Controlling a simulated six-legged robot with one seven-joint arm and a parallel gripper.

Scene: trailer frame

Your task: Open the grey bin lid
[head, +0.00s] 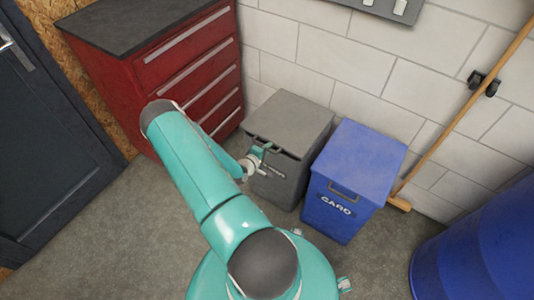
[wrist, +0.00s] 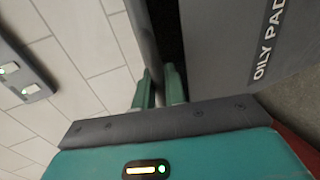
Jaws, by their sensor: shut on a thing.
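The grey bin (head: 282,182) stands against the wall, with its grey lid (head: 290,115) on top. A dark gap shows under the lid's front edge, so the lid looks slightly raised. My gripper (head: 259,156) is at that front edge. In the wrist view, my gripper's green fingers (wrist: 159,88) lie on either side of the lid's edge (wrist: 143,35) and are shut on it. The dark gap is beside one finger. The bin's front (wrist: 235,45) shows part of a label reading "OILY PAD". The bin's inside is hidden.
A blue bin (head: 350,170) labelled "CARD" stands close on the right of the grey bin. A red drawer cabinet (head: 190,70) is on the left. A broom (head: 450,125) leans on the wall, and a blue drum (head: 490,245) is at lower right. Floor is clear at left.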

